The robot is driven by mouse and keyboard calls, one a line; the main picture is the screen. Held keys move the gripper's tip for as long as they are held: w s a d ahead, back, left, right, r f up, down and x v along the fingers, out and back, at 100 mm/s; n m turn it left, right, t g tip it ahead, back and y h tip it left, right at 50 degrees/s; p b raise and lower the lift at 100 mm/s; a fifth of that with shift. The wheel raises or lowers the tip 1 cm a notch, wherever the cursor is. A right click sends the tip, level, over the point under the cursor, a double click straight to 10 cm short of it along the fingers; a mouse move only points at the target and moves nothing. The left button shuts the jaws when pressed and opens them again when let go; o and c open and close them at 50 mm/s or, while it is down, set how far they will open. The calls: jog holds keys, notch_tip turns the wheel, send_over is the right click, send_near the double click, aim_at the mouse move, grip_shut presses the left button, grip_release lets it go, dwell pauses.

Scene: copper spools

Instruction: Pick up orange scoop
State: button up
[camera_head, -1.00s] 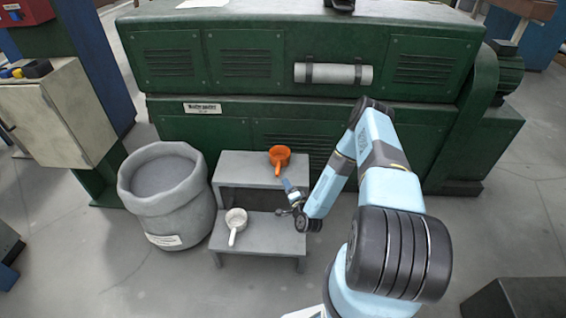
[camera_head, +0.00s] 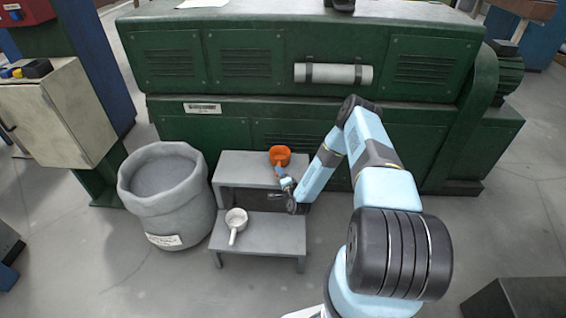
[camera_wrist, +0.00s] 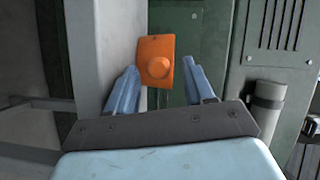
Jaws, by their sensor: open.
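The orange scoop (camera_head: 279,153) stands on the upper step of the grey step stand, near its right end, with its handle toward the front. My gripper (camera_head: 284,180) is at the front of that step, at the scoop's handle side, and hides part of the handle. In the wrist view the orange scoop (camera_wrist: 153,62) shows between and beyond the two blue fingers of my gripper (camera_wrist: 161,70). The fingers are spread apart, with nothing visibly clamped. I cannot tell whether they touch the handle.
The grey step stand (camera_head: 232,171) has a white scoop (camera_head: 236,219) on its lower step. A grey sack (camera_head: 168,205) stands close on the left. A large green machine (camera_head: 230,120) is right behind the stand. Floor in front is clear.

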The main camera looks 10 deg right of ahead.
aim_at(279, 163)
jog(key=shift+w+a+f, duration=0.1)
jog(key=shift+w+f, duration=0.1)
jog(key=shift+w, duration=1.45)
jog(key=shift+c, duration=0.5)
grip_shut()
